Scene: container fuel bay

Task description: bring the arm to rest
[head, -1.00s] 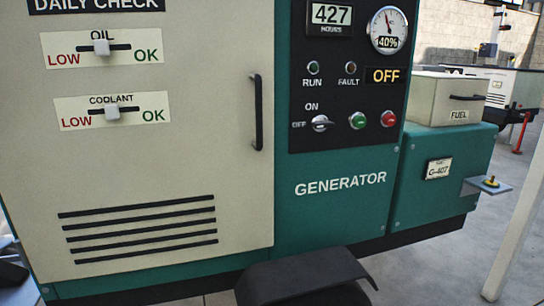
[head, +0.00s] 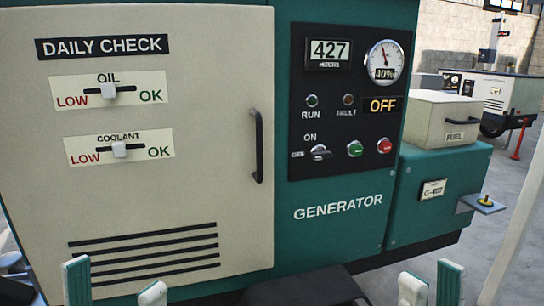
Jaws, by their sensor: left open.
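My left gripper (head: 114,289) shows at the bottom left of the head view, with two upright fingertips set well apart and nothing between them. My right gripper (head: 430,287) shows at the bottom right, with its two fingertips apart and no object visible between them. The rest of both grippers is cut off by the lower edge.
The door has a black handle (head: 257,146), an oil slider (head: 109,91) and a coolant slider (head: 120,149). The panel reads OFF, with a switch (head: 319,153), a green button (head: 355,149) and a red button (head: 384,146). A fuel box (head: 445,118) and a small shelf (head: 482,204) are at right.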

